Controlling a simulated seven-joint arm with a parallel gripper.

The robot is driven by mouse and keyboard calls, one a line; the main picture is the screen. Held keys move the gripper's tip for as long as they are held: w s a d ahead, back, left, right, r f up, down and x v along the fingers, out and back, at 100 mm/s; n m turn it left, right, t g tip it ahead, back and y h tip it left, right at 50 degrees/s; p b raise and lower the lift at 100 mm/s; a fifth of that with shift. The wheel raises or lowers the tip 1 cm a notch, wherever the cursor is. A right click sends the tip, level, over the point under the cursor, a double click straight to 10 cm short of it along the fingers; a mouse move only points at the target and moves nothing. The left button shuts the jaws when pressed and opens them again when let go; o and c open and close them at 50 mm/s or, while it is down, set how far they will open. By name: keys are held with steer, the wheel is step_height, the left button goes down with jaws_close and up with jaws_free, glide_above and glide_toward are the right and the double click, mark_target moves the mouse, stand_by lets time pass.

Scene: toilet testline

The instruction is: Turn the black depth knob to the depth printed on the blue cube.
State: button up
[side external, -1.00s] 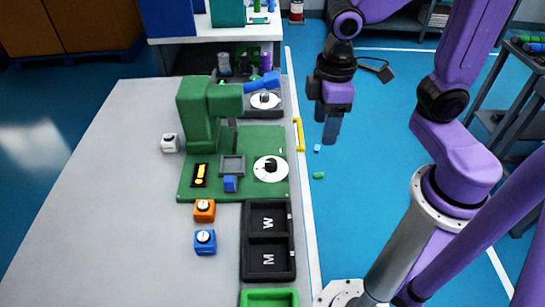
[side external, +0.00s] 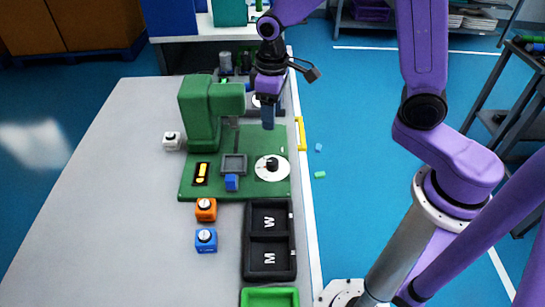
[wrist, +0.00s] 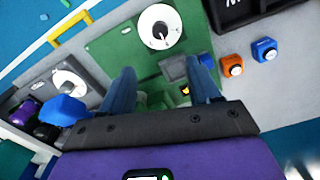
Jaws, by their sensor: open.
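A black knob (side external: 272,163) sits at the centre of a round white dial (side external: 262,174) on the green machine's base. In the wrist view the knob (wrist: 160,31) stands on the same dial, with marks too small to read. A blue cube (side external: 206,241) with a round white face on top stands on the grey table; it also shows in the wrist view (wrist: 264,48). Its print is not legible. My gripper (side external: 267,121) is open and empty, above and beyond the dial. Its fingers point down beside the green machine's head, and its wrist-view fingers (wrist: 162,90) are well apart.
A small blue block (side external: 231,183) is by a grey square holder (side external: 234,164). Black trays (side external: 268,240) are in front. A second dial (wrist: 66,85) is behind.

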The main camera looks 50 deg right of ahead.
mark_target(273, 161)
step_height(273, 161, down, 16)
stand_by(0.6)
steer(key=c, duration=1)
